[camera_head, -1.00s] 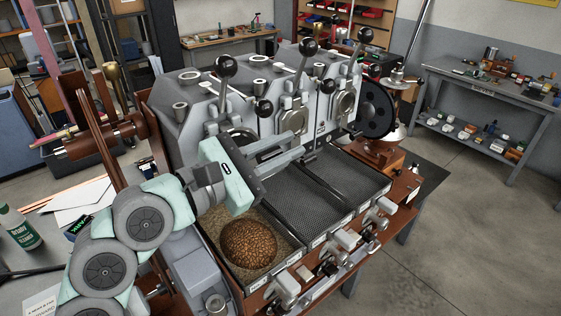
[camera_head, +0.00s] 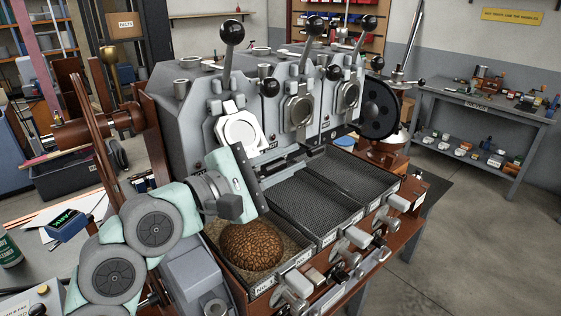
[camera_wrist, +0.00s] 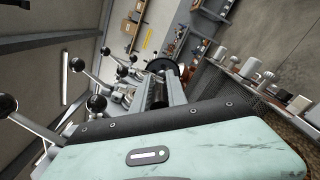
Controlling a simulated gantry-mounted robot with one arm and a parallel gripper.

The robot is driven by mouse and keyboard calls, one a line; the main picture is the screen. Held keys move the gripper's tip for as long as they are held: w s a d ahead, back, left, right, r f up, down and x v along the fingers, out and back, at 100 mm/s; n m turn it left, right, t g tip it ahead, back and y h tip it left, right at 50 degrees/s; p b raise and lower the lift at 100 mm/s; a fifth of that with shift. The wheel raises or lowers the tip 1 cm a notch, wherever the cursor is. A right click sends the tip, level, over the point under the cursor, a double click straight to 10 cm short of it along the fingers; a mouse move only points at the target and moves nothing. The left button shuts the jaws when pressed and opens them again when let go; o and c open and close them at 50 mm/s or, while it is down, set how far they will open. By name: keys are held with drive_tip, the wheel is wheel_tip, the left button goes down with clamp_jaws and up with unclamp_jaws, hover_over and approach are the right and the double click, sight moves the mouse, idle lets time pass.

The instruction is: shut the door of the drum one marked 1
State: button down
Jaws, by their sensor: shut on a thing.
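The roaster has three drums in a row. Drum one is the nearest, at left, under a lever with a black ball (camera_head: 232,32). Its door (camera_head: 240,129) shows as a bright, pale round face in a grey frame; I cannot tell whether it is fully seated. My gripper (camera_head: 290,159) is in front of and below this door, its fingers pointing right. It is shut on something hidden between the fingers. In the wrist view my gripper (camera_wrist: 168,90) reaches away from the pale green palm, and the fingertips are hard to make out.
The other two drum doors (camera_head: 298,110) stand to the right. Below are mesh cooling trays (camera_head: 310,195); the left one holds a heap of brown beans (camera_head: 251,246). Valves and handles (camera_head: 355,240) line the front edge. A black wheel (camera_head: 380,108) is at the far end.

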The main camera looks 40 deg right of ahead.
idle(0.3)
drive_tip(key=c, duration=1.3)
unclamp_jaws()
drive_tip(key=a+p, duration=0.1)
drive_tip(key=a, duration=1)
drive_tip(key=shift+s, duration=0.15)
drive_tip(key=shift+d, duration=0.1)
drive_tip(key=shift+s+r+p, duration=0.25)
drive_tip(key=shift+s+r, duration=1)
drive_tip(key=shift+r, duration=0.25)
drive_tip(key=shift+s+r+p, duration=0.25)
drive_tip(key=shift+s+r, duration=1)
drive_tip(key=shift+r, duration=0.2)
